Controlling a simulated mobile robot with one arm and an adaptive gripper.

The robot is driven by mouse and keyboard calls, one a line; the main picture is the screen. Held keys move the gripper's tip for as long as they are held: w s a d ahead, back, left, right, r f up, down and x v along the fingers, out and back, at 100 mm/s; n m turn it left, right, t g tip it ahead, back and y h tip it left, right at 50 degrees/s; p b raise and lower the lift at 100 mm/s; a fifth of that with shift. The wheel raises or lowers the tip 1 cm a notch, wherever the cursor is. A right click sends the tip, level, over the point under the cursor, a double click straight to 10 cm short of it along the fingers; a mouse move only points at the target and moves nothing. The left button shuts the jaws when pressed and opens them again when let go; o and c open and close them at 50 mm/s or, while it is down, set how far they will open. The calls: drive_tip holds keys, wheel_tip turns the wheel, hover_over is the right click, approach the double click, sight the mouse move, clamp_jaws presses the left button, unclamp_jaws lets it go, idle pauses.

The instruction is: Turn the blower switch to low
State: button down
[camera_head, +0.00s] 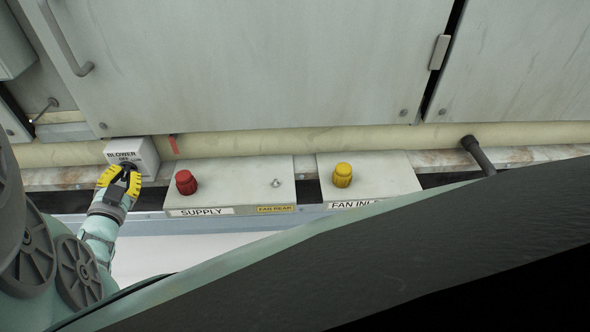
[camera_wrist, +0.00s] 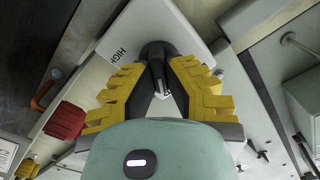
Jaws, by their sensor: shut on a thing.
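The blower switch is a pale box labelled BLOWER (camera_head: 133,153) at the left in the head view, with OFF and LOW marks on its face. My gripper (camera_head: 125,172) is at its front, with yellow finger pads on both sides of the dark knob. In the wrist view the switch box (camera_wrist: 190,28) is tilted and shows the word HIGH. The dark knob (camera_wrist: 157,52) sits between the tips of my gripper (camera_wrist: 156,76), which is shut on it. The fingers hide part of the dial, and I cannot tell which mark the knob points to.
To the right are a SUPPLY box with a red knob (camera_head: 186,182) and a FAN INLET box with a yellow knob (camera_head: 342,175). A dark pipe (camera_head: 479,155) sticks out farther right. Large grey panels (camera_head: 250,65) stand behind. A red tag (camera_head: 174,144) hangs beside the switch.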

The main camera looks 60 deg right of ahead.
drive_tip(key=shift+d+f+m+b, duration=0.1)
drive_tip(key=shift+m+b, duration=0.5)
drive_tip(key=shift+m, duration=0.3)
drive_tip(key=c, duration=1)
unclamp_jaws()
drive_tip(key=v, duration=1.2)
drive_tip(key=shift+s, duration=0.1)
